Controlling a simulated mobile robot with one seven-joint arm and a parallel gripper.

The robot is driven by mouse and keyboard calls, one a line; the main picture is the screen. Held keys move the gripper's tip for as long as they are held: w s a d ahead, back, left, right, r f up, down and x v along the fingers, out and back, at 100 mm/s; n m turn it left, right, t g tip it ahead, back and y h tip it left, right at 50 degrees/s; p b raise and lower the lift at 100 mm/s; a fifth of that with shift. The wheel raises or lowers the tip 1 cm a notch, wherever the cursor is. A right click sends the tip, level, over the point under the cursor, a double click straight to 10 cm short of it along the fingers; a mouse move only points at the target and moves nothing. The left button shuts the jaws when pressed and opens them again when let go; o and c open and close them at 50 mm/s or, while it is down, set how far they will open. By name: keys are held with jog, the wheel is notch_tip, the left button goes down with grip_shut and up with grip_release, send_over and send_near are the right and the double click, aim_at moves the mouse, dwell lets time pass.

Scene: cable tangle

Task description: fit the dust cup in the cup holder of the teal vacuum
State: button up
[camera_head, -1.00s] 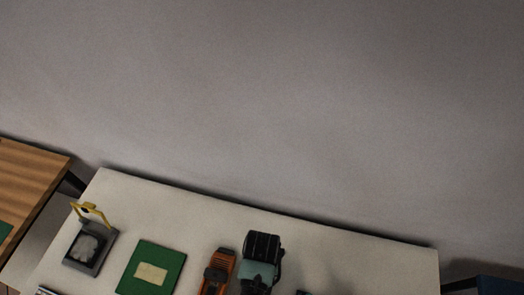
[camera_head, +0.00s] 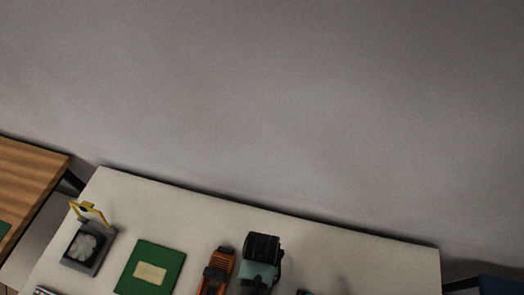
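The teal vacuum (camera_head: 258,272) lies on the white table at the bottom of the head view, with a black part at its far end. Its near end is cut off by the frame's lower edge, and I cannot make out its cup holder. A small dark teal object (camera_head: 304,292) shows at the bottom edge to its right; I cannot tell whether it is the dust cup. My gripper is not in view.
An orange tool (camera_head: 216,270) lies just left of the vacuum. The white table (camera_head: 370,262) is clear at the right. A wooden table (camera_head: 30,175) stands at the left.

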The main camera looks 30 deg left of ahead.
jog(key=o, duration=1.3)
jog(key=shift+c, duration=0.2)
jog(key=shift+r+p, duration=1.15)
jog(key=shift+p, duration=0.15)
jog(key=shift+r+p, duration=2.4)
jog(key=shift+p, duration=0.15)
